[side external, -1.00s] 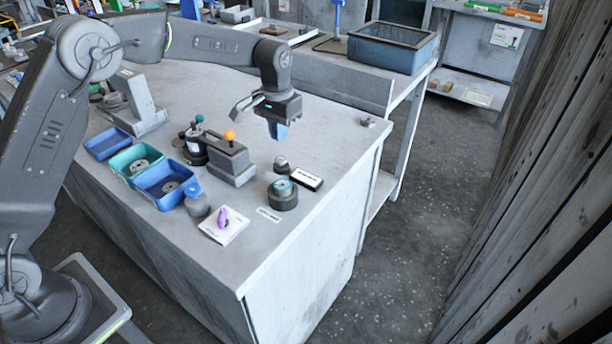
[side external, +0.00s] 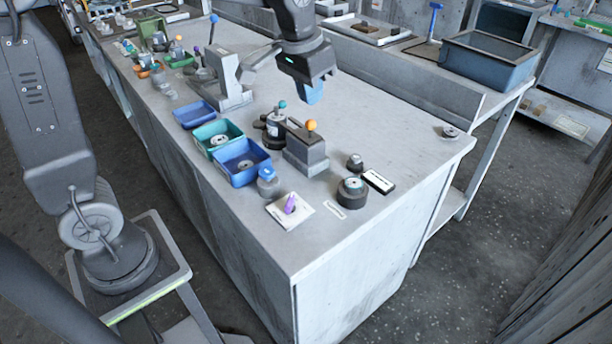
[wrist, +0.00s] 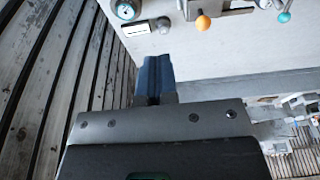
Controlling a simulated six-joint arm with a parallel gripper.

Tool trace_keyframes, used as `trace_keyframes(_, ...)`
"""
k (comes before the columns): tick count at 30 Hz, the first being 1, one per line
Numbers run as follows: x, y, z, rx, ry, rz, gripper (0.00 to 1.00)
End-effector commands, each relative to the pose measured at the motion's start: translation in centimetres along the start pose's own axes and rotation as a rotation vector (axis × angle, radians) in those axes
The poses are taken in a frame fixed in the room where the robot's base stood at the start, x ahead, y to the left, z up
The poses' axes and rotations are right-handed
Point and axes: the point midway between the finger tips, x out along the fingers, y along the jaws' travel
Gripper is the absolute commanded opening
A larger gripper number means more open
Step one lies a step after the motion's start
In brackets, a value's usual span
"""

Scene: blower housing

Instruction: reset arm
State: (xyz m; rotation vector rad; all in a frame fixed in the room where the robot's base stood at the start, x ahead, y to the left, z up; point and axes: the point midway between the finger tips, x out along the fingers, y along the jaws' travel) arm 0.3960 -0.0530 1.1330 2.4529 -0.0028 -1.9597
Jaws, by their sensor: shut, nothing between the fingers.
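My gripper (side external: 314,92) hangs above the grey workbench (side external: 385,125), behind the block with the orange knob, fingers pointing down. Its blue fingers are together and hold nothing. In the wrist view the shut blue fingers (wrist: 154,78) show at the centre, clear of every part. A dark round housing with a teal centre (side external: 351,192) stands near the front right of the bench; it also shows at the top of the wrist view (wrist: 126,10).
Blue and teal bins (side external: 241,162) stand at the left middle. The orange-knobbed block (side external: 306,152), a purple piece on a white card (side external: 290,207), and a black-and-white label block (side external: 378,181) stand nearby. The bench's right half is mostly clear. A blue-grey crate (side external: 488,62) stands behind.

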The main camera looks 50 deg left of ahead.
Motion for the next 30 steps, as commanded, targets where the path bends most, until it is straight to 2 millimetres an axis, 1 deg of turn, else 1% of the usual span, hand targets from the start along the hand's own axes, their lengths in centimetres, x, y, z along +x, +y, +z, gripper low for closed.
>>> trace_keyframes(1, -1.4, -0.1, 1.9, 0.0, 0.031, 0.0, 0.0)
trace_keyframes(3, -2.6, -0.2, 4.3, 0.0, 0.066, 0.0, 0.0)
trace_keyframes(5, -3.4, -0.2, 6.5, 0.0, 0.097, 0.0, 0.0)
trace_keyframes(6, -3.8, -0.3, 8.0, 0.0, 0.117, -0.001, 0.0)
trace_keyframes(9, -4.4, -0.3, 11.6, 0.0, 0.167, -0.001, 0.0)
trace_keyframes(12, -4.3, -0.4, 14.7, 0.001, 0.209, -0.002, 0.0)
trace_keyframes(15, -3.9, -0.5, 17.0, 0.001, 0.24, -0.002, 0.0)
trace_keyframes(18, -3.5, -0.5, 18.3, 0.001, 0.261, -0.003, 0.0)
trace_keyframes(21, -3.3, -0.5, 18.9, 0.001, 0.27, -0.003, 0.0)
trace_keyframes(30, -3.2, -0.5, 19.0, 0.001, 0.269, -0.003, 0.0)
